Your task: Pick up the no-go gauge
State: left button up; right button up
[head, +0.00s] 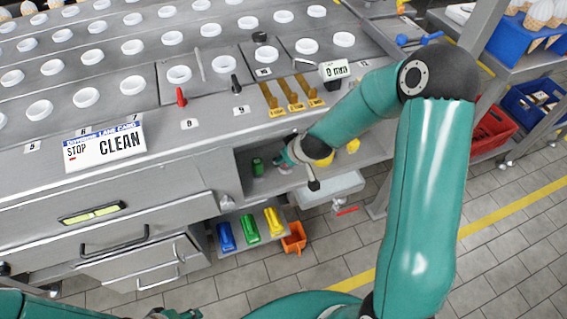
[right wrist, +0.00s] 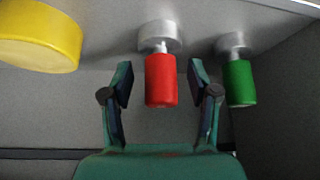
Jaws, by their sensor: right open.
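In the right wrist view a red-handled gauge (right wrist: 160,80) with a metal end lies between the two fingers of my right gripper (right wrist: 161,82). The fingers are open, with a gap visible on each side of the red handle. A green-handled gauge (right wrist: 238,82) of similar shape lies just right of the right finger. In the head view my right gripper (head: 284,158) reaches into the open bay under the counter, right of the green handle (head: 257,166). The red handle is hidden there. A small part of what may be my left gripper (head: 178,314) shows at the bottom edge.
A yellow round thing (right wrist: 40,36) is left of the red gauge. The counter (head: 205,120) overhangs the bay. A white tray (head: 330,188) is right of the bay.

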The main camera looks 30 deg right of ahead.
pick_arm(q)
jog(key=shift+r, duration=0.1)
pick_arm(e)
jog(key=shift+r, duration=0.1)
jog(key=shift+c, duration=1)
grip_shut()
pick_arm(q)
jog(key=shift+r, duration=0.1)
pick_arm(e)
jog(key=shift+r, duration=0.15)
